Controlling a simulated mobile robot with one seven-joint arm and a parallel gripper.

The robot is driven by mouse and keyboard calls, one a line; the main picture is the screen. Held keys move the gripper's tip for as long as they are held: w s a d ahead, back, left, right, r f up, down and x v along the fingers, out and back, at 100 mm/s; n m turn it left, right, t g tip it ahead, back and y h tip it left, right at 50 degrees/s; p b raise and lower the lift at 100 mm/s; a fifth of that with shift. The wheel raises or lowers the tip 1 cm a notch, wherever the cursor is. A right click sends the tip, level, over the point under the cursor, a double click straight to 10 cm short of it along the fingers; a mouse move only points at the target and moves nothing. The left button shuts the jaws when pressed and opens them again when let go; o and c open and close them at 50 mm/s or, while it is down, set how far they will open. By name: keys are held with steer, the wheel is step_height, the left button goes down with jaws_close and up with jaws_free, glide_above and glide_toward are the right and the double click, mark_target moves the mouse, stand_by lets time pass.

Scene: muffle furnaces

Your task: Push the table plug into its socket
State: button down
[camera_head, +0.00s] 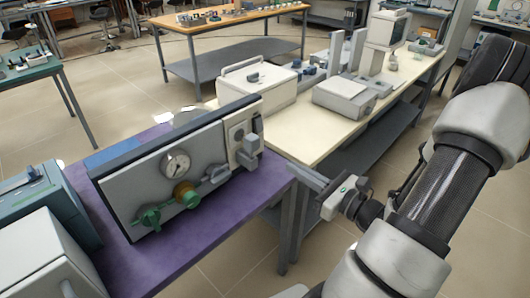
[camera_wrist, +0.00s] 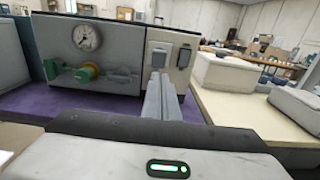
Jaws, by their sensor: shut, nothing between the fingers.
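A grey panel (camera_head: 130,190) stands on a purple-topped table (camera_head: 215,222). At its right end is a pale plate (camera_head: 238,128) with two small grey fittings, shown in the wrist view as a left fitting (camera_wrist: 158,56) and a darker right one (camera_wrist: 184,56). In the head view a grey block (camera_head: 250,145) sticks out from the plate; I cannot tell surely which fitting is the plug or how deep it sits. My gripper (camera_head: 293,169) is shut and empty. Its fingers (camera_wrist: 160,80) point at the plate from in front and look apart from it.
A teal box (camera_head: 35,205) stands at left. A cream bench (camera_head: 305,140) with instruments adjoins behind. The floor before the table is open.

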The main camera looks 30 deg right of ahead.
mark_target(257, 144)
steer(key=b+x, duration=0.1)
steer(key=x, duration=1)
steer(key=shift+w, duration=0.15)
steer(key=x, duration=0.4)
steer(key=shift+a, duration=0.1)
steer(key=shift+w+r, duration=0.1)
steer(key=shift+r, duration=0.05)
